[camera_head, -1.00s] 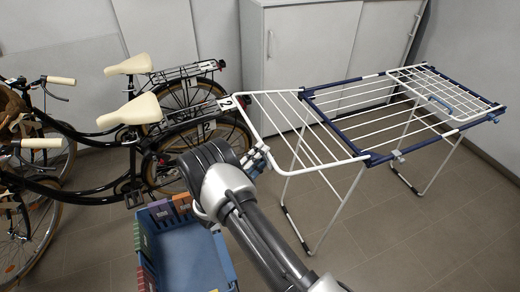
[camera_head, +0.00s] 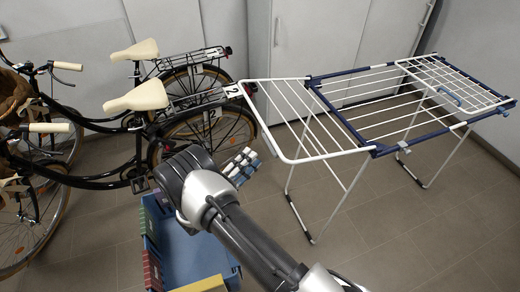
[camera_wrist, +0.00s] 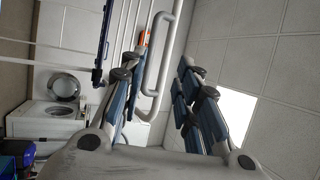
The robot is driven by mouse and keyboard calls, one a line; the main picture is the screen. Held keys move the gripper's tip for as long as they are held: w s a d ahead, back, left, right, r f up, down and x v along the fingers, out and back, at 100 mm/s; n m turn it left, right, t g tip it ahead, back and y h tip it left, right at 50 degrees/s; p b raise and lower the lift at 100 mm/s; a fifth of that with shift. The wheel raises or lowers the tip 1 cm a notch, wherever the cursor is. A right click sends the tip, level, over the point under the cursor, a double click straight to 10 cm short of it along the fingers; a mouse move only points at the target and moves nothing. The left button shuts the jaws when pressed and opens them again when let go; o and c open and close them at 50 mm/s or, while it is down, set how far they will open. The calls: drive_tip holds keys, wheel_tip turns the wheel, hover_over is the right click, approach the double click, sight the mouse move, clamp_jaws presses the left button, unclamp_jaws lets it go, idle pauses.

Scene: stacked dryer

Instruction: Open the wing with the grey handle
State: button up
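The drying rack has a dark blue frame (camera_head: 335,113) and a white wing (camera_head: 310,135) that reaches out from its left side. The wing's exact tilt is hard to tell. In the wrist view the wing's white outer tube (camera_wrist: 171,60) runs between my finger lines, with a pale grey looped handle (camera_wrist: 150,60) beside it. My gripper (camera_head: 243,165) is below and just left of the wing's near corner in the head view. It points upward, and its two fingers (camera_wrist: 162,75) stand apart on either side of the tube, near the left finger. I see no grip on it.
Bicycles (camera_head: 140,97) stand at the left, close to the wing. A blue crate (camera_head: 190,258) with coloured sides lies on the floor below my arm. White cabinets (camera_head: 310,40) stand behind the rack. A white front-loading machine (camera_wrist: 45,118) shows in the wrist view.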

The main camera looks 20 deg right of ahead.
drive_tip(key=v, duration=0.3)
drive_tip(key=shift+s+a+f, duration=0.15)
drive_tip(key=shift+a, duration=0.15)
drive_tip(key=s+d+r+m+g+y, duration=0.45)
drive_tip(key=s+r+m+g, duration=0.2)
drive_tip(key=r+m, duration=0.35)
drive_tip(key=s+d+r+m+g+y, duration=0.3)
drive_tip(key=s+d+r+m+g, duration=0.3)
drive_tip(key=m, duration=0.6)
drive_tip(key=s+a+r+m+t+y, duration=0.3)
drive_tip(key=s+m+y, duration=0.3)
drive_tip(key=s+m, duration=0.2)
drive_tip(key=s+a+r+m+t+y, duration=0.4)
drive_tip(key=s+m, duration=0.4)
drive_tip(key=m, duration=0.4)
drive_tip(key=shift+s+a+r+m+t+y, duration=0.3)
drive_tip(key=shift+a+t+y, duration=0.15)
drive_tip(key=shift+a+y, duration=0.45)
